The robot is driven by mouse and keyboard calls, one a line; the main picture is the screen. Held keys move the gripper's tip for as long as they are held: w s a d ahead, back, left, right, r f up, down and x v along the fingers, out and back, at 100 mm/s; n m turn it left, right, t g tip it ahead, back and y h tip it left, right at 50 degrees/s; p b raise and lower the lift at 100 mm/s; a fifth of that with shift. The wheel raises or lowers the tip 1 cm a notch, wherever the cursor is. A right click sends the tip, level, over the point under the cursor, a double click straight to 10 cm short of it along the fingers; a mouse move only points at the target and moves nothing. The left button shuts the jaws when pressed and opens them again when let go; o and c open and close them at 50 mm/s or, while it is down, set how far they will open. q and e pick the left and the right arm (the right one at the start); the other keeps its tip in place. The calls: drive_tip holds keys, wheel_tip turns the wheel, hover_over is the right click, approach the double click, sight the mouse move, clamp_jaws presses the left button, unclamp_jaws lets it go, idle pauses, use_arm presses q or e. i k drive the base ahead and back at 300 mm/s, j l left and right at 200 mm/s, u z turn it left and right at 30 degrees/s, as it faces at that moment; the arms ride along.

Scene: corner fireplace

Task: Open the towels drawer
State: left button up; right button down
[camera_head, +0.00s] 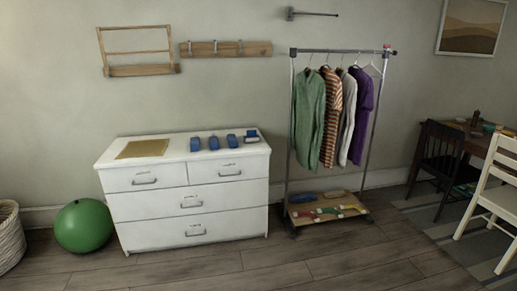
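A white dresser (190,192) stands against the wall left of centre. It has two small upper drawers side by side, the upper left drawer (145,178) and the upper right drawer (228,169). Below them are two wide drawers, the middle drawer (150,206) and the bottom drawer (155,237). Each drawer has a metal handle, and all look closed. Small marks sit above the handles, too small to read, so I cannot tell which drawer is for towels. Neither of my grippers is in view.
A tan mat (143,149) and several blue items (214,143) lie on the dresser top. A green ball (84,226) and a wicker basket (10,238) are at left. A clothes rack (288,140) stands right of the dresser. The wooden floor (300,270) in front is clear.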

sight(178, 201)
drive_tip(key=i, duration=1.45)
drive_tip(key=i+u, duration=0.2)
drive_tip(key=i, duration=0.2)
drive_tip(key=i+l+u, duration=0.2)
drive_tip(key=i, duration=0.25)
drive_tip(key=i+l+u, duration=0.2)
drive_tip(key=i, duration=0.2)
drive_tip(key=i+l+u, duration=0.15)
drive_tip(key=i+u, duration=0.15)
drive_tip(key=i+l+u, duration=0.35)
drive_tip(key=k+j, duration=0.05)
drive_tip(key=j, duration=0.05)
